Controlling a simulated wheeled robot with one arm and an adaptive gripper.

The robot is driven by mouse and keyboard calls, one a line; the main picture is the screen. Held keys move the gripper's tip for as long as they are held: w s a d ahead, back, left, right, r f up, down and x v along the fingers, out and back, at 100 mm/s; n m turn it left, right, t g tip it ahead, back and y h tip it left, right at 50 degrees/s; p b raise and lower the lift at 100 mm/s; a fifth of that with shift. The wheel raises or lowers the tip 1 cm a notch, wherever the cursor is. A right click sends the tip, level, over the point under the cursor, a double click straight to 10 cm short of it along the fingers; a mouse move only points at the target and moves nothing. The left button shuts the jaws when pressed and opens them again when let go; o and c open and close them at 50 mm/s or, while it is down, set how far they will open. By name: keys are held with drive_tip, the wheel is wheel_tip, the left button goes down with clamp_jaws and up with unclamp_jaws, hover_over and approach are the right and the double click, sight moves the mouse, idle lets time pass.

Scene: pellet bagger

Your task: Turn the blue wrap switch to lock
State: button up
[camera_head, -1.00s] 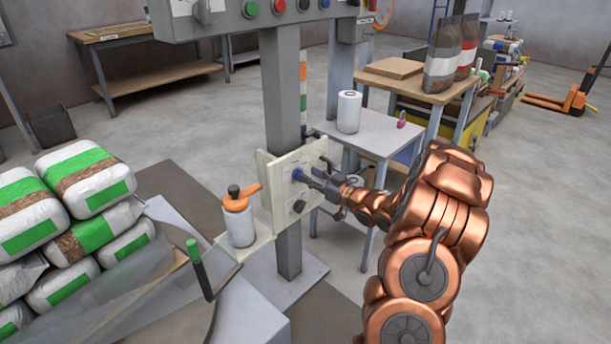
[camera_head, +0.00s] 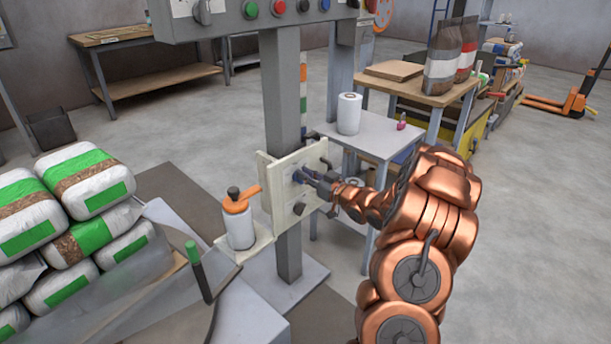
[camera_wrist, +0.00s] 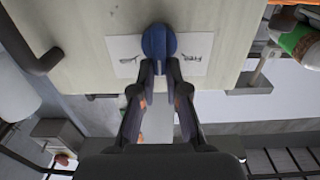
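The blue wrap switch (camera_wrist: 158,42) is a round knob on a cream panel (camera_wrist: 95,30), between small white labels with dark marks. In the head view the panel (camera_head: 282,165) is fixed to a grey post, and the switch (camera_head: 297,177) shows only as a bit of blue at my fingertips. My gripper (camera_wrist: 159,70) reaches the switch, its two fingers drawn close together on either side of the knob's narrow grip. It also shows in the head view (camera_head: 304,177), coming in from the right. The fingertips partly hide the knob's lower part.
A dark knob (camera_head: 299,208) sits lower on the same panel. An orange-topped white bottle (camera_head: 238,220) stands on a shelf left of it. A grey control box (camera_head: 235,20) hangs above. A small table (camera_head: 375,135) with a white roll (camera_head: 349,113) stands behind.

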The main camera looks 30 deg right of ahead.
clamp_jaws()
drive_tip(key=shift+r+m+p, duration=0.15)
drive_tip(key=shift+m+p, duration=0.15)
drive_tip(key=shift+p, duration=0.75)
drive_tip(key=shift+d+r+m+p, duration=0.15)
drive_tip(key=shift+m+p, duration=0.25)
drive_tip(key=shift+p, duration=0.8)
drive_tip(key=m+p, duration=0.1)
drive_tip(key=p, duration=0.3)
drive_tip(key=shift+d+m, duration=0.1)
drive_tip(key=shift+m, duration=0.3)
drive_tip(key=m+p, duration=0.1)
drive_tip(key=p, duration=0.2)
drive_tip(key=m+p, duration=0.2)
drive_tip(key=shift+w+d+p, duration=0.1)
drive_tip(key=shift+d+p, duration=0.15)
drive_tip(key=shift+p, duration=0.15)
drive_tip(key=m+p, duration=0.1)
drive_tip(key=f+m+p, duration=0.1)
drive_tip(key=m+p, duration=0.1)
drive_tip(key=shift+d, duration=0.2)
drive_tip(key=shift+w+d+f+m+p, duration=0.1)
drive_tip(key=shift+f+m+p, duration=0.05)
drive_tip(key=shift+m+p, duration=0.45)
drive_tip(key=shift+d+f+m+p, duration=0.1)
drive_tip(key=shift+m+p, duration=0.35)
drive_tip(key=shift+m, duration=0.25)
